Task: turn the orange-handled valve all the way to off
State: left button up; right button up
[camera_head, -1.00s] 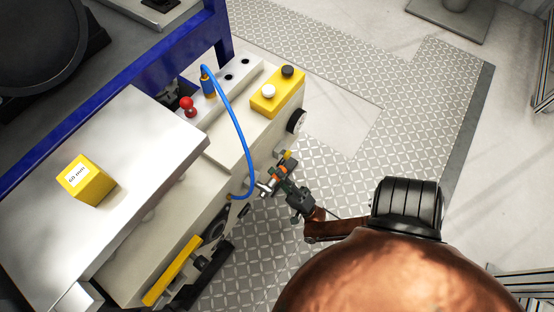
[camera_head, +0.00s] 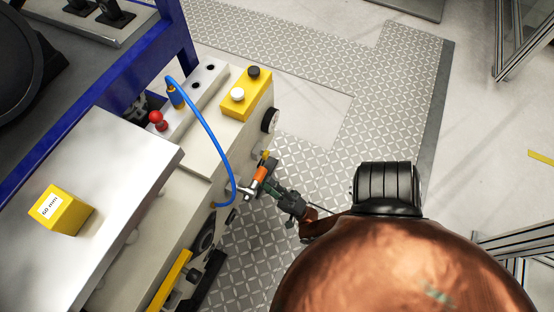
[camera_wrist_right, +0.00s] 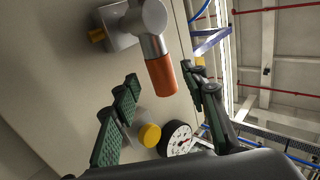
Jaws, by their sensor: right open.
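The valve's orange handle (camera_head: 260,175) sits on the side of the cream drive unit, beside a metal fitting where the blue hose ends. In the right wrist view the orange handle (camera_wrist_right: 162,76) extends from a round metal valve body (camera_wrist_right: 147,18). My right gripper (camera_head: 273,187) is at the handle in the head view. In the wrist view its green-padded fingers are spread, one on each side of the handle's free end. I cannot tell whether either finger touches it. My left gripper is not in view.
A yellow knob (camera_wrist_right: 150,135) and a round gauge (camera_wrist_right: 175,138) are close to the fingers. The blue hose (camera_head: 216,135) arcs above the valve. A yellow button box (camera_head: 246,92) and a red ball knob (camera_head: 157,119) are on the unit. Patterned floor to the right is clear.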

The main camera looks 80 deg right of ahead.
jog(key=v, duration=0.7)
jog(key=shift+s+f, duration=0.2)
jog(key=shift+f, duration=0.05)
jog(key=shift+a, duration=0.1)
dwell(1.0)
